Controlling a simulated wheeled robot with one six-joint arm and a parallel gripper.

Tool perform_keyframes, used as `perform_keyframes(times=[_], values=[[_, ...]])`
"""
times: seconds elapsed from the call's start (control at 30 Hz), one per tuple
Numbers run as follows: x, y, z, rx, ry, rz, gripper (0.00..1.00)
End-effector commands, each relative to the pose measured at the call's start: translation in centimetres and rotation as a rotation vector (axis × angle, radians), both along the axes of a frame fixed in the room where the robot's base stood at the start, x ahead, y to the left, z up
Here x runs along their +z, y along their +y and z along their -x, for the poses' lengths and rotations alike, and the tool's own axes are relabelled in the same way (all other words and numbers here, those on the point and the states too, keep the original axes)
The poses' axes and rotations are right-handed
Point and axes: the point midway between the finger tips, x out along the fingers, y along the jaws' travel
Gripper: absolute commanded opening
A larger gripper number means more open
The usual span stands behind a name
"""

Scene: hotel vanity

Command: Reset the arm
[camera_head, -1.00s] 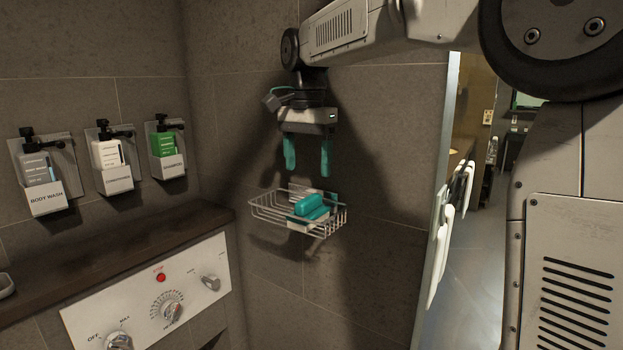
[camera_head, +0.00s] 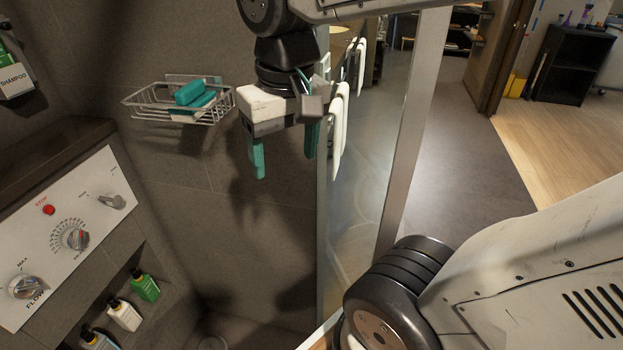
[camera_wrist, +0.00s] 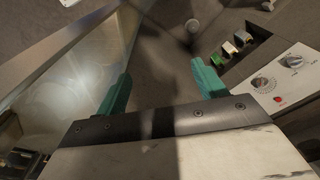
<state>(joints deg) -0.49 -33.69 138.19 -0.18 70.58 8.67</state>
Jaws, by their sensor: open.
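My gripper (camera_head: 284,158) points down with its two teal fingers apart and nothing between them. It hangs in front of the tiled wall, to the right of the wire basket and near the glass panel's edge. A wire soap basket (camera_head: 140,112) is fixed to the wall at the left. A teal soap bar (camera_head: 189,93) rests in the basket, with more teal and white under it. My gripper does not touch the basket or the soap.
A glass panel with a metal frame (camera_head: 408,130) stands right of my gripper, with white towels (camera_head: 340,115) beside it. A white control panel (camera_head: 60,235) with knobs is at left, above a niche with several bottles (camera_head: 144,285). Open floor (camera_head: 465,165) lies beyond the panel.

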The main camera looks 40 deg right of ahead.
Motion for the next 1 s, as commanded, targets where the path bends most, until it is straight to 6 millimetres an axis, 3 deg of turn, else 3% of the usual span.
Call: perform_keyframes(times=[0.1, 0.23, 1.0], values=[[-2.7, -0.2, 2.7, 0.088, -0.01, 0.011, 0.7], [-4.0, -0.3, 3.7, 0.134, -0.014, 0.016, 0.7], [-4.1, -0.2, 3.8, 0.139, -0.013, 0.016, 0.7]])
